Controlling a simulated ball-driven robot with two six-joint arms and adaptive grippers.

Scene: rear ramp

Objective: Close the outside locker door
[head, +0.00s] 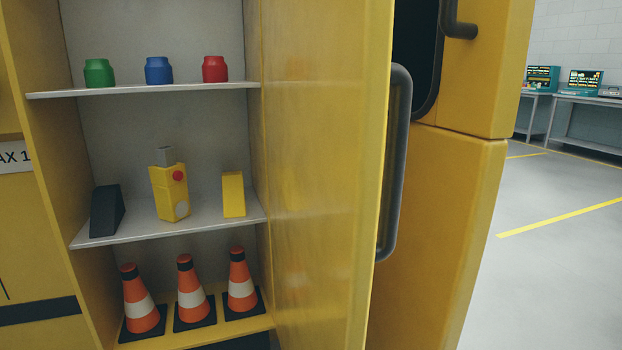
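The yellow locker door (325,180) stands open, swung outward on the right side of the locker, with its inner face showing. A dark grey bar handle (398,160) shows past the door's free edge, on its outer side. The open locker has a light grey back wall (160,35) and shelves. Neither of my grippers is in view.
The upper shelf (200,88) holds green, blue and red containers. The middle shelf (145,230) holds a dark wedge, a yellow device and a yellow block. Orange cones (190,290) stand below. Yellow bodywork (440,220) is behind the door. Grey floor (560,260) lies clear at right.

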